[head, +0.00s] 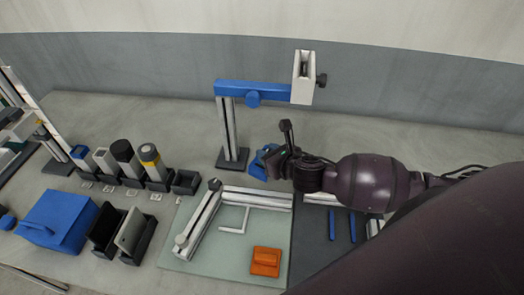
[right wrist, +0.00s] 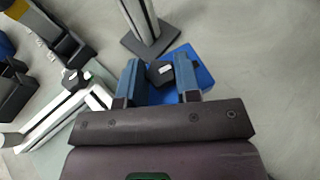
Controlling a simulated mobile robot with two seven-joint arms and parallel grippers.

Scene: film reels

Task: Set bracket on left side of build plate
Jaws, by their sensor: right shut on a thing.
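My right gripper (head: 272,160) is above the bench, just past the back edge of the pale green build plate (head: 205,258). In the right wrist view its two fingers (right wrist: 160,80) are closed around a dark knob-like part (right wrist: 160,73) of a blue piece (right wrist: 202,75). The blue piece also shows beside the gripper in the head view (head: 259,167). The fingers partly hide it, and I cannot tell its full shape or whether it touches the bench. My left gripper is not in view.
A post stand with a blue arm (head: 265,89) rises close behind my gripper. An orange block (head: 265,262) sits on the plate's front right. Several cylinders in holders (head: 150,163), a blue box (head: 58,222) and dark slotted holders (head: 122,235) stand at left.

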